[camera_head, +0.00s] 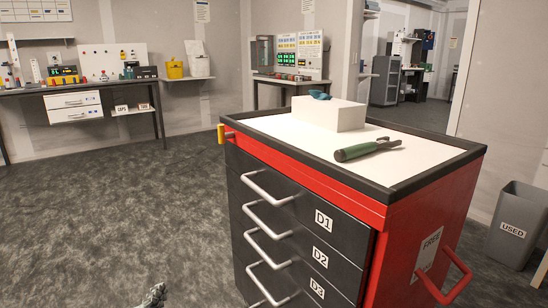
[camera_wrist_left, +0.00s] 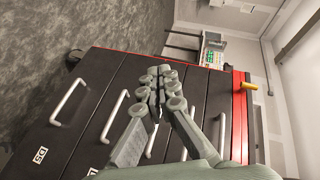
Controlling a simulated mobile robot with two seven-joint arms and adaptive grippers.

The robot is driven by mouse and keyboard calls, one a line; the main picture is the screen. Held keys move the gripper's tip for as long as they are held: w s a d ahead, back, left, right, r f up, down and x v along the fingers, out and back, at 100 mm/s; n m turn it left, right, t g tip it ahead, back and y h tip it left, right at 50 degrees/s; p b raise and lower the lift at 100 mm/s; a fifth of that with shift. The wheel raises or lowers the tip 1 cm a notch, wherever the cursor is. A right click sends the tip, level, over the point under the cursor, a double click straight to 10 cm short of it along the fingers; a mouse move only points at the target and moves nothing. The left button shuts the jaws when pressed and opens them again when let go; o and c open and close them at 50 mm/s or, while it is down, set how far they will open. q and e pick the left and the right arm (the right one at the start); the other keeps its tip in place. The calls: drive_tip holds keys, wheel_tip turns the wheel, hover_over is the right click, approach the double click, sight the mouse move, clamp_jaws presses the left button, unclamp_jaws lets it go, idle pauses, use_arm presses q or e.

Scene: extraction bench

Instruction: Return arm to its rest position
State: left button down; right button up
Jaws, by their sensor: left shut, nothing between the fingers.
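My left gripper (camera_wrist_left: 157,80) is shut with its fingers together and nothing between them. In the head view only a small part of the left gripper (camera_head: 152,297) shows at the bottom edge. It is to the left of the red and black drawer cart (camera_head: 418,205) and apart from it there. In the wrist view the cart's drawer fronts (camera_wrist_left: 80,78) lie behind the fingers. I cannot tell the exact gap to the drawer handles. My right gripper is in neither view.
A green-handled tool (camera_head: 360,150) and a white box (camera_head: 328,114) with a blue item (camera_head: 319,95) sit on the cart top. Drawer handles (camera_head: 268,188) stick out. A grey USED bin (camera_head: 518,225) stands right. Carpet left of the cart is clear. A bench (camera_head: 85,88) stands behind.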

use_arm(q)
drive_tip(key=s+f+n+g, duration=0.5)
drive_tip(key=s+f, duration=0.5)
drive_tip(key=s, duration=0.3)
drive_tip(key=s+f+n+g, duration=0.6)
drive_tip(key=s+f, duration=0.4)
drive_tip(key=s, duration=0.3)
drive_tip(key=shift+s+a+f+g+p, duration=0.15)
drive_tip(key=shift+s+g+p, duration=0.15)
drive_tip(key=shift+p, duration=0.15)
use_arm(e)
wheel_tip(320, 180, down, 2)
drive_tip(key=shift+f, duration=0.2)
